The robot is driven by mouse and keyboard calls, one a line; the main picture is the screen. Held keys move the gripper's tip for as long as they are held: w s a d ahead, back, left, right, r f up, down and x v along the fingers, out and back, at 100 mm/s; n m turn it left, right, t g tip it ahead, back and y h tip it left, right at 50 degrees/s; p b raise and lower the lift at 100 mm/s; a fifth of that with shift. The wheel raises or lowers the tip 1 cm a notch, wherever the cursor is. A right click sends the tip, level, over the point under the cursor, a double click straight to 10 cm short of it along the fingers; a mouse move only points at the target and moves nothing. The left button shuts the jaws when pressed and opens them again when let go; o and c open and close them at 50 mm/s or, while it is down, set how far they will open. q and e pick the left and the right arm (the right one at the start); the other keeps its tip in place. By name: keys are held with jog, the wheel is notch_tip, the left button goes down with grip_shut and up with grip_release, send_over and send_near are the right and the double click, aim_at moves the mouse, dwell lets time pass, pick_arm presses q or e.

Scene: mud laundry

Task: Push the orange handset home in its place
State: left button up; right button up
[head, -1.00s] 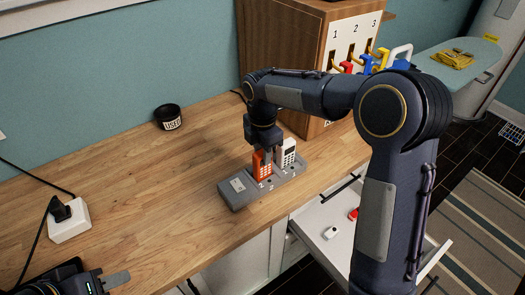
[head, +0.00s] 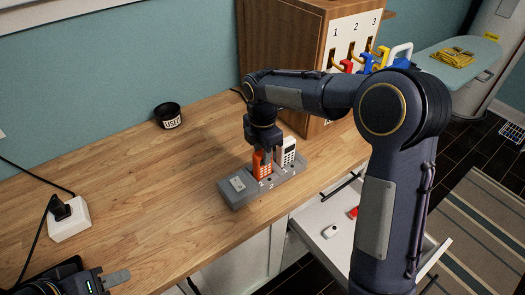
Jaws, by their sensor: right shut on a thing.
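The orange handset (head: 261,166) stands upright in the grey charging base (head: 238,187) on the wooden counter, in the slot left of the white handset (head: 285,152). My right gripper (head: 264,152) comes down from above and is shut on the top of the orange handset. The fingers hide part of its upper end, and I cannot tell how deep it sits in its slot. My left gripper (head: 105,280) is at the bottom left corner, mostly cut off by the frame edge, so its jaw opening is not clear.
A black cup (head: 168,116) marked "USED" stands at the back of the counter. A white socket block (head: 69,222) with a black plug is at the left. A wooden cabinet with numbered hooks (head: 350,48) stands behind my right arm. An open drawer (head: 318,250) holds small items.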

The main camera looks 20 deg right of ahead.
jog(key=shift+f, duration=0.2)
dwell(0.4)
dwell(0.3)
jog(key=o, duration=0.9)
jog(key=shift+c, duration=0.3)
jog(key=c, duration=0.3)
jog(key=shift+c, duration=0.2)
jog(key=shift+r, duration=0.1)
notch_tip(320, 180, up, 8)
jog(key=p, duration=0.7)
